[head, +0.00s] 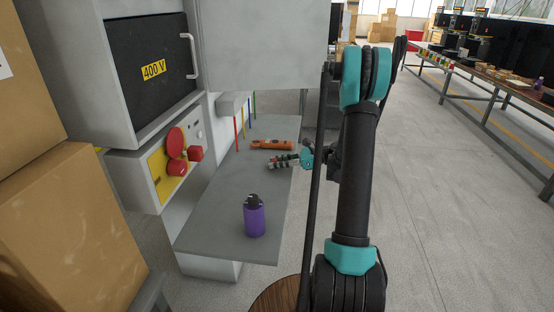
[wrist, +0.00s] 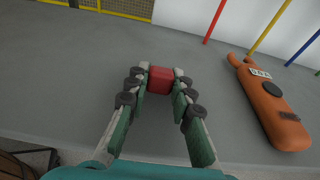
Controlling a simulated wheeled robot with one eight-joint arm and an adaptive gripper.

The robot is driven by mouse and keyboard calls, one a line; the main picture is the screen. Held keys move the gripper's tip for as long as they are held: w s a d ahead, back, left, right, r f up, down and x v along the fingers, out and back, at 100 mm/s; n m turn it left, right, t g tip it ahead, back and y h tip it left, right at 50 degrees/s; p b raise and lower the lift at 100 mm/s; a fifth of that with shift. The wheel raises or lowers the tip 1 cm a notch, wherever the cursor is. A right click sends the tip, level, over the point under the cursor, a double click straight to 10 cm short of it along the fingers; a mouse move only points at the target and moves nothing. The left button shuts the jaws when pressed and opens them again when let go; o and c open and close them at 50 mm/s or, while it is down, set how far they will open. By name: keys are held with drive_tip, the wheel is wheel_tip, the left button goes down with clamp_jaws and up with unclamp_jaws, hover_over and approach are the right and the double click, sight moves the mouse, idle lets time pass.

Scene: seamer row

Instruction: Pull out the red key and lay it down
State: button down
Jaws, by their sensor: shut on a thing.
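My gripper (wrist: 160,80) is shut on a small red block-like piece, the red key (wrist: 160,80), held between its fingertips. In the head view my gripper (head: 272,165) is low over the grey shelf (head: 205,215), at its right part. Whether the key touches the shelf cannot be told. The rest of the key is hidden by the fingers or its angle. The yellow switch panel (head: 157,177) at the left carries a round red knob (head: 175,143) and smaller red parts (head: 177,168).
An orange tester (wrist: 272,105) lies on the shelf close to my gripper, also in the head view (head: 271,144). Coloured rods (head: 237,133) stand behind. The shelf's middle is bare.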

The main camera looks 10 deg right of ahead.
drive_tip(key=shift+f, duration=0.1)
drive_tip(key=c, duration=1.3)
unclamp_jaws()
drive_tip(key=shift+o, duration=0.2)
drive_tip(key=v, duration=1.2)
